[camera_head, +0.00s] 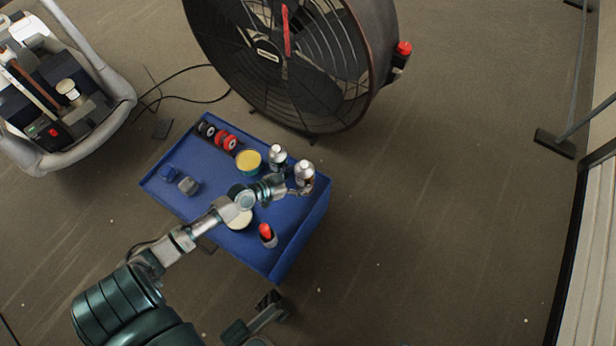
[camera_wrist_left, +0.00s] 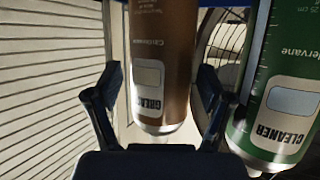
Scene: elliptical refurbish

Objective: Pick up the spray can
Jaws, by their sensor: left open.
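Two cans with silvery tops stand at the right end of the blue cart: one nearer my gripper (camera_head: 304,172) and one to its left (camera_head: 278,155). In the left wrist view, a brown can (camera_wrist_left: 163,60) with a partly readable label lies between the open fingers of my left gripper (camera_wrist_left: 160,105); I see no clear grip on it. A green can labelled CLEANER (camera_wrist_left: 285,110) is just right of the right finger. In the head view my left gripper (camera_head: 294,188) is beside the nearer can. A red-capped can (camera_head: 267,235) stands near the cart's front edge.
A large fan (camera_head: 300,60) stands behind.

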